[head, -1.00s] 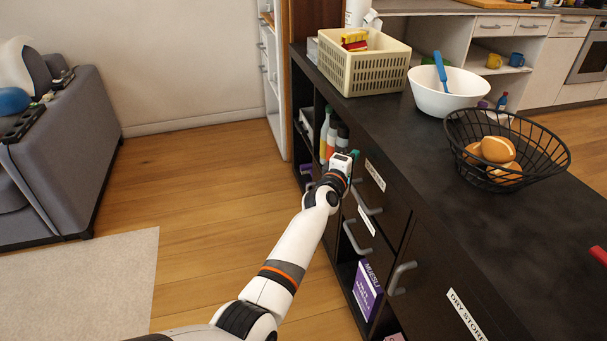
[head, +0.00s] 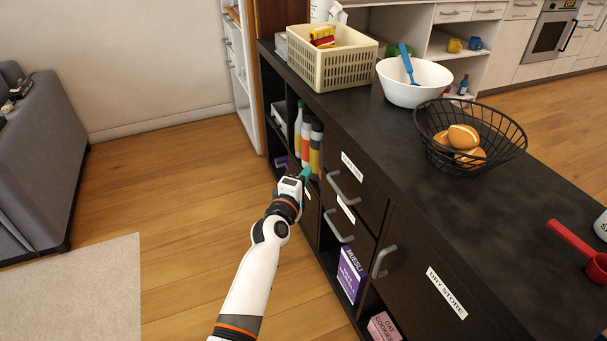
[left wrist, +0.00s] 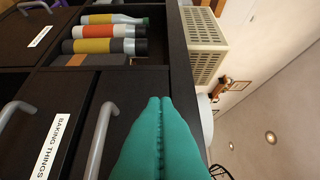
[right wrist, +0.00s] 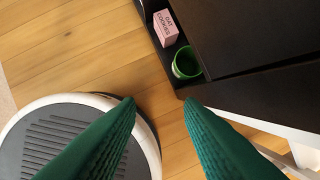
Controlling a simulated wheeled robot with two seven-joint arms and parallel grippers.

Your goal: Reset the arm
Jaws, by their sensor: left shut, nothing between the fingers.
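My left gripper (head: 305,174) has its teal fingers pressed together and empty. In the head view it is in front of the dark cabinet (head: 420,215), beside the bottle compartment and left of the upper drawer. In the left wrist view its fingers (left wrist: 160,100) are close to the cabinet front, near a grey handle (left wrist: 100,140); contact cannot be told. My right gripper (right wrist: 158,101) shows only in the right wrist view, with its green fingers apart and nothing between them. It is above the wooden floor, beside a dark cabinet corner.
Bottles (head: 308,142) stand in an open compartment. Drawer handles (head: 340,232) stick out from the front. A basket (head: 335,70), white bowl (head: 413,88) and wire fruit basket (head: 470,145) stand on top. The floor (head: 180,190) left of the cabinet is clear.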

